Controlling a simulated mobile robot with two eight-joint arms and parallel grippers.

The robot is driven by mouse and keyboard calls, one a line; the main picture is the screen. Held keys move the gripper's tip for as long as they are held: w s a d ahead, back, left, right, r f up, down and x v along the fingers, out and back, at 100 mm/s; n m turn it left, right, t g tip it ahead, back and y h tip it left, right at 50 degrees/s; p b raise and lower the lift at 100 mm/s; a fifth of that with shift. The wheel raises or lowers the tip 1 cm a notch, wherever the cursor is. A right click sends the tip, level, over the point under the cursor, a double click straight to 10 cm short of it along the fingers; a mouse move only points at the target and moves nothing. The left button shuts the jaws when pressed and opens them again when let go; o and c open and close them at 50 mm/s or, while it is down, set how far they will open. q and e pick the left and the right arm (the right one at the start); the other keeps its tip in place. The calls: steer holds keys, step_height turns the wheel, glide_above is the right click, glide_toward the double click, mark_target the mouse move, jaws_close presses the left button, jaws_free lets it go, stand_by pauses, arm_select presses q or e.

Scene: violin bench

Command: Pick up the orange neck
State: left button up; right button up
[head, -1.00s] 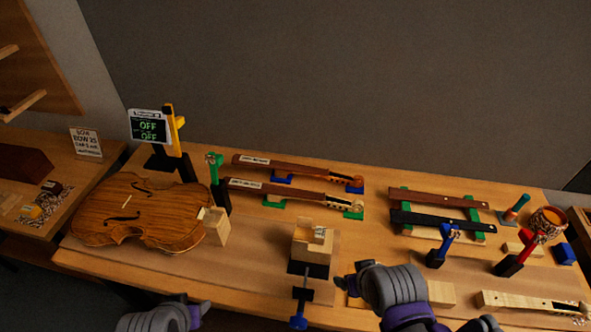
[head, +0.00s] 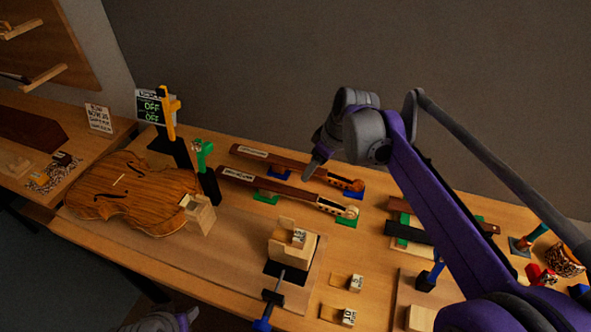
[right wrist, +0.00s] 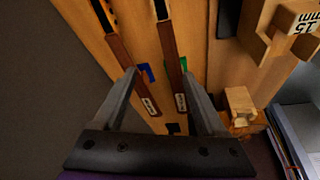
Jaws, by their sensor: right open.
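The neck with the orange scroll (head: 345,183) lies at the back of the bench on blue supports, with a white label at its left end. A second neck (head: 285,188) with a paler scroll lies parallel in front of it on green supports. My right gripper (head: 312,165) is above the orange neck and partly hides it. In the right wrist view, my right gripper (right wrist: 160,75) is open and empty. The orange neck (right wrist: 122,52) crosses behind the left fingertip, and the paler neck (right wrist: 172,55) is near the right fingertip.
A violin body (head: 130,195) lies at the left. A green clamp (head: 203,155) stands close to the necks' left ends. A wooden block fixture (head: 292,245) stands in front. Dark fingerboards (head: 410,233) lie to the right, partly behind my right arm.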

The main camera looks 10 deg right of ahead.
mark_target(300, 165)
steer(key=w+n, duration=0.1)
steer(key=w, duration=0.2)
steer(key=w+d+f+n, duration=0.1)
steer(key=w, duration=0.2)
steer(key=w+d+f+n+y, duration=0.1)
steer(key=w, duration=0.2)
steer(key=shift+w+g+b, duration=0.15)
steer(key=shift+g+b, duration=0.2)
steer(key=shift+g, duration=0.05)
steer(key=shift+w+f+n, duration=0.15)
steer(key=shift+w+n, duration=0.1)
steer(key=shift+n, duration=0.15)
steer(key=x, duration=0.5)
steer(key=shift+w+a+f, duration=0.1)
steer(key=shift+a, duration=0.05)
steer(key=shift+d+x, duration=0.2)
steer(key=shift+x, duration=2.5)
jaws_close()
